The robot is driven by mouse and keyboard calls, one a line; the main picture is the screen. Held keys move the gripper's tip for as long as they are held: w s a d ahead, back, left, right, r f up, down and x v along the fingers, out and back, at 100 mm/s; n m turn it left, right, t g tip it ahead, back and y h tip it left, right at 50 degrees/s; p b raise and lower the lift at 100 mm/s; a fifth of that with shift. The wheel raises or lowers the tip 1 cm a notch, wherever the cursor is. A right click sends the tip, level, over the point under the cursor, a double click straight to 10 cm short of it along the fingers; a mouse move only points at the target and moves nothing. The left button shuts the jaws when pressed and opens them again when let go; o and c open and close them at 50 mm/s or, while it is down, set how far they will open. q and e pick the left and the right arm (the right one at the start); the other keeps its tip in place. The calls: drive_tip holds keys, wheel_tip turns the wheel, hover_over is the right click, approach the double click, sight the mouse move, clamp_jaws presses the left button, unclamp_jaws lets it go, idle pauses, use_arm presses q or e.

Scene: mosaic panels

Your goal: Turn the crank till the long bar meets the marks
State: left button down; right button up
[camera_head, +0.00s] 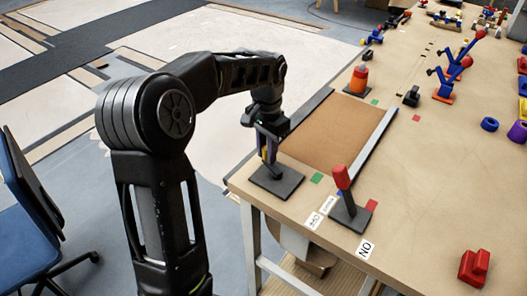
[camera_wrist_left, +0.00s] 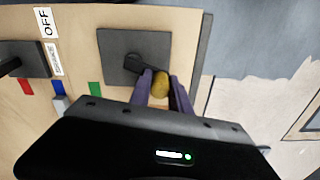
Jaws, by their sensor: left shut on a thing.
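The crank is a black arm (camera_wrist_left: 146,65) with a yellow knob (camera_wrist_left: 161,84) on a dark square plate (camera_head: 277,182) at the table's near left corner. My left gripper (camera_head: 267,158) reaches down over that plate; in the left wrist view its purple fingers (camera_wrist_left: 160,80) are shut around the knob. Two long grey bars flank a brown panel (camera_head: 338,130): one on its left (camera_head: 309,109), one on its right (camera_head: 370,144). I cannot tell which is the task's long bar. Green (camera_head: 317,178) and red (camera_head: 371,205) marks lie near the right bar's near end. My right gripper is not in view.
A red-knobbed lever (camera_head: 341,178) on a dark base stands right of the crank, beside white labels (camera_head: 365,248). A red block (camera_head: 474,268) sits at the near right. An orange-and-red piece (camera_head: 358,80) and blue levers (camera_head: 452,77) stand farther back.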

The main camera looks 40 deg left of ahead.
use_arm(q)
drive_tip(key=m, duration=0.2)
drive_tip(key=w+m, duration=0.1)
drive_tip(key=w+d+m+p, duration=0.1)
drive_tip(key=m, duration=0.1)
drive_tip(key=shift+r+m, duration=0.1)
drive_tip(key=shift+m, duration=0.2)
drive_tip(key=shift+w+d+m, duration=0.3)
drive_tip(key=shift+d+m, duration=0.1)
drive_tip(key=shift+m, duration=0.7)
drive_tip(key=shift+w+d+m, duration=0.25)
drive_tip(key=shift+d+m, duration=0.15)
drive_tip(key=shift+m, duration=0.7)
drive_tip(key=c, duration=1.2)
unclamp_jaws()
wheel_tip(320, 180, up, 8)
